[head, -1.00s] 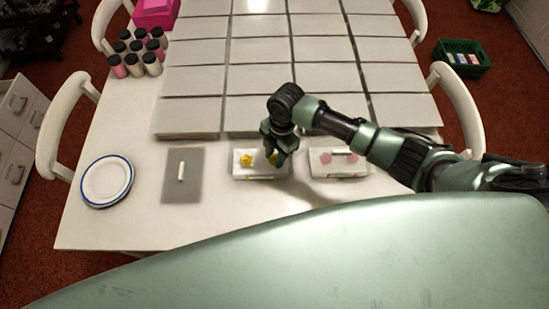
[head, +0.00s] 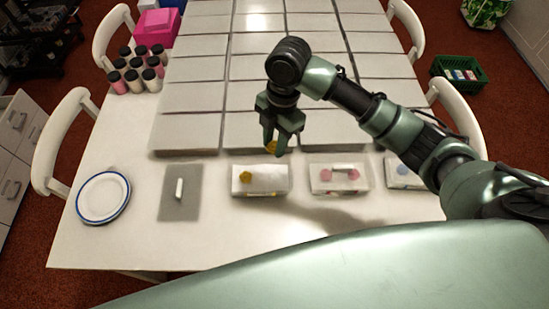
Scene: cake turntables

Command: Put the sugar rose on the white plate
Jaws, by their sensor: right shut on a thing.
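My right gripper (head: 273,149) is shut on a small yellow sugar rose (head: 271,147), held above the back of a white box (head: 262,188). The gripper's fingers partly hide the rose. Another yellow rose (head: 245,178) sits on top of that box, at its left. The white plate (head: 103,197) has a blue rim and lies at the left of the table, with nothing on it. My left gripper is not in view.
A grey mat (head: 179,208) with a small white piece (head: 179,188) lies between plate and boxes. A box with pink pieces (head: 339,184) stands to the right. Large white boxes (head: 190,96) fill the table's back. Several jars (head: 137,77) stand at the back left.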

